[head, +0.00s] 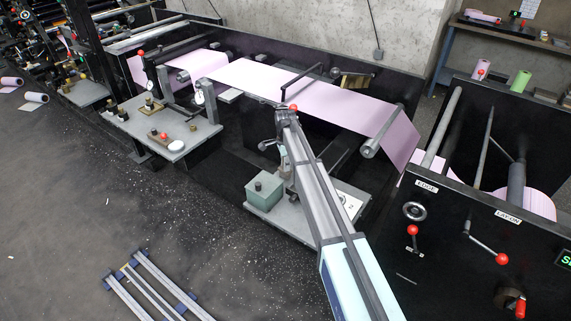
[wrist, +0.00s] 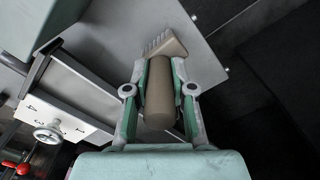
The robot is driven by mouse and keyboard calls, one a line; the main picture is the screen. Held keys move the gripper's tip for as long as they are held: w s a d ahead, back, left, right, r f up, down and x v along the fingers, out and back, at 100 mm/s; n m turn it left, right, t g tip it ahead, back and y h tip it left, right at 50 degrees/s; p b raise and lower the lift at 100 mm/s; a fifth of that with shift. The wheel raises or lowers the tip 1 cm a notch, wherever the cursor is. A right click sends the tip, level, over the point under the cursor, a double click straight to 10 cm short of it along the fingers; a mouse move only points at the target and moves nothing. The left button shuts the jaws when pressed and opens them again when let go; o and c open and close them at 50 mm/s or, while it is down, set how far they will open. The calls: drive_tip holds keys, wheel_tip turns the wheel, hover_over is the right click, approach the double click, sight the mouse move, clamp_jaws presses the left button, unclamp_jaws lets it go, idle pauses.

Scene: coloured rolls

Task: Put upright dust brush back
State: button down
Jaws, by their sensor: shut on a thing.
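The dust brush (wrist: 160,92) is tan, with a thick rounded handle and a comb-like bristle head at the upper end in the wrist view. My gripper (wrist: 164,66) is shut on its handle, one finger on each side. The brush shows over a grey plate (wrist: 207,65); whether it touches the plate I cannot tell. In the head view, my arm reaches over the grey shelf (head: 285,222) at the machine, and my gripper and the brush are mostly hidden behind the arm.
A green box (head: 264,190) stands on the shelf left of my arm, and a white panel (head: 350,203) lies to its right. A pink web (head: 320,95) runs behind. A side table (head: 180,130) with small tools is on the left. Blue-ended rails (head: 150,285) lie on the floor.

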drive_tip(key=shift+f, duration=0.3)
drive_tip(key=c, duration=0.9)
unclamp_jaws()
